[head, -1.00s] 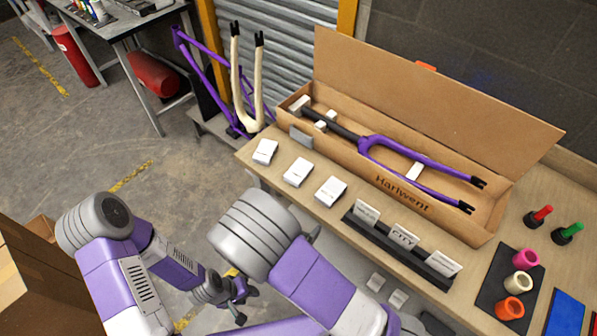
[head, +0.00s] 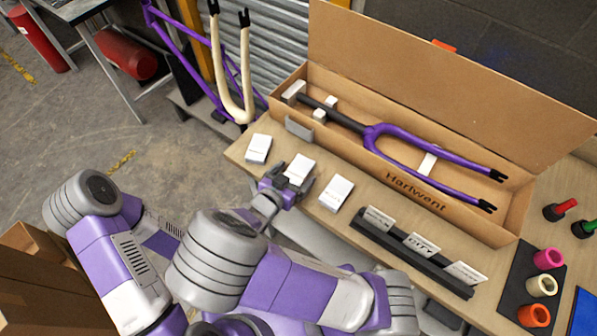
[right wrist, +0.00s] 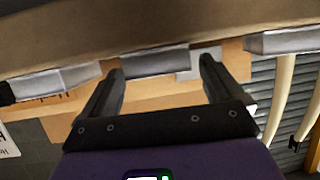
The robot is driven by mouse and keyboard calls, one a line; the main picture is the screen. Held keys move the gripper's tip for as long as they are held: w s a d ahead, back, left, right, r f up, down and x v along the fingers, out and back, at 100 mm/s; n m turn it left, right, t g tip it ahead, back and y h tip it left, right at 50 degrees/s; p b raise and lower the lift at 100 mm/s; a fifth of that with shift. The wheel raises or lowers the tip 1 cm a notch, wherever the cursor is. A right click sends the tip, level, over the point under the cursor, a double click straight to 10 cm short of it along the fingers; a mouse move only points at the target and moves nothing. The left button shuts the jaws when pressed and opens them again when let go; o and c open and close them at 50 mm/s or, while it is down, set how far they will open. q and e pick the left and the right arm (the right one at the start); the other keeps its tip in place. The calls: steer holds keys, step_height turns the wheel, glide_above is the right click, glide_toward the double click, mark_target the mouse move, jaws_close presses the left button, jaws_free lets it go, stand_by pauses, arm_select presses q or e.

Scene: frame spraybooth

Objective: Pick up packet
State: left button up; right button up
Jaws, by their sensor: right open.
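Three small white packets lie in a row on the bench's front edge: the left packet (head: 258,149), the middle packet (head: 300,168) and the right packet (head: 336,193). My right gripper (head: 290,181) is open at the front of the middle packet, with one finger towards each side of it. In the right wrist view, the fingers of the gripper (right wrist: 163,70) point at the middle packet (right wrist: 155,62), which shows between their tips with a gap on each side. Whether the fingers reach past its front edge is unclear. My left gripper is not visible.
Behind the packets, an open cardboard box (head: 405,186) holds a purple fork (head: 435,150). A black card holder (head: 412,252) stands to the right. Coloured rings, including a pink one (head: 547,258), sit further right. A cream fork (head: 246,75) stands behind the bench's left end.

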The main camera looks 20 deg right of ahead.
steer(key=shift+x, duration=0.9)
steer(key=shift+c, duration=0.2)
steer(key=c, duration=1)
steer(key=shift+r, duration=0.1)
